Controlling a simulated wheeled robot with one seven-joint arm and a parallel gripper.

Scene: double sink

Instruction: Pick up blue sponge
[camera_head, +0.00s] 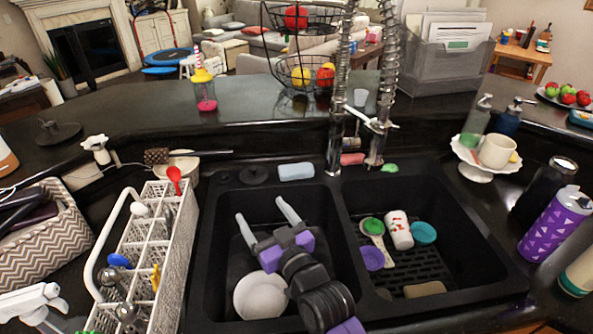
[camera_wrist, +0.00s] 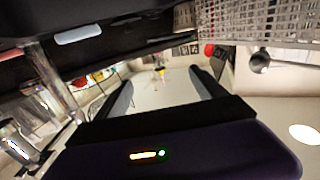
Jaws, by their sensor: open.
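The light blue sponge (camera_head: 296,171) lies on the black ledge behind the left basin, left of the faucet. It also shows at the upper left of the wrist view (camera_wrist: 78,35). My gripper (camera_head: 261,209) is over the left basin, in front of the sponge and apart from it. Its two grey fingers are spread and point toward the back of the sink. In the wrist view my gripper (camera_wrist: 160,80) has nothing between its fingers, and the sponge is off to the left of them.
The tall spring faucet (camera_head: 337,130) stands just right of the sponge. A white dish rack (camera_head: 180,245) stands left of the basin. A white bowl (camera_head: 262,296) is in the left basin. The right basin holds a cup (camera_head: 398,230) and other small items.

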